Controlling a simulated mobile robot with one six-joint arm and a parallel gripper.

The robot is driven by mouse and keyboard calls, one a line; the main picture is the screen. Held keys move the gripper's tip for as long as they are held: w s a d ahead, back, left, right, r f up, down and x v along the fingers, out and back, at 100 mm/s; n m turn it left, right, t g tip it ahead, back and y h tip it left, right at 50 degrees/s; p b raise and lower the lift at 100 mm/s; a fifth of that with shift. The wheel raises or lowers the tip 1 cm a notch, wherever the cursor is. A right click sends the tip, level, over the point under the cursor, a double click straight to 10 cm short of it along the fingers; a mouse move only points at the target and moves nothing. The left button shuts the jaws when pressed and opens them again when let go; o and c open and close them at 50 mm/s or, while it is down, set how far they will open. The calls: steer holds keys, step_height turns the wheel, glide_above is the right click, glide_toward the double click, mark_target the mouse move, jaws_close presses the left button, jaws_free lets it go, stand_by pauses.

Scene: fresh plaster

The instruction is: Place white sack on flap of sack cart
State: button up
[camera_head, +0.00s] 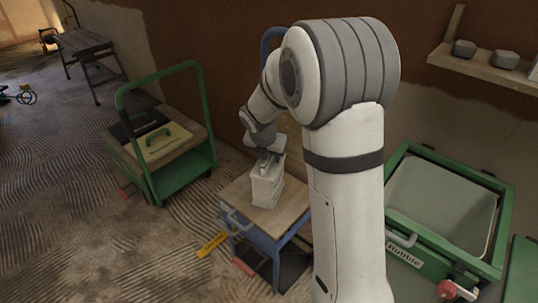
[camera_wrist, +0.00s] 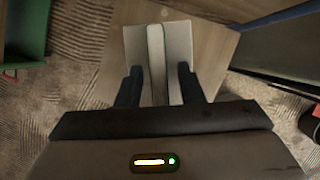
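The white sack (camera_head: 267,188) stands upright on the wooden top (camera_head: 285,215) of a small blue-framed cart, left of my arm in the head view. In the wrist view the sack (camera_wrist: 157,45) shows from above as a pale block with a narrow raised ridge along its middle. My gripper (camera_head: 268,160) points down at the top of the sack. In the wrist view its two dark fingers (camera_wrist: 159,88) are apart, one on each side of the ridge, with a gap visible on both sides. I cannot tell which part of the cart is the flap.
A green-framed bin labelled Rubble (camera_head: 405,253) is at the right. A wall shelf (camera_head: 480,66) holds grey blocks. A yellow tool (camera_head: 212,245) is beside the blue cart. Ridged floor is open at lower left.

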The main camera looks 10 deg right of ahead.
steer(key=p+v, duration=0.4)
steer(key=v, duration=0.7)
steer(key=s+d+r+m+g+y, duration=0.1)
steer(key=s+d+m+g+y, duration=0.1)
steer(key=s+m, duration=2.3)
steer(key=m, duration=0.4)
steer(key=shift+d+r+m+g, duration=0.15)
steer(key=shift+m+g, duration=0.15)
steer(key=shift+r, duration=0.1)
step_height(320, 180, up, 24)
steer(key=t+p, duration=0.1)
steer(key=p, duration=2)
steer(key=shift+p, duration=0.35)
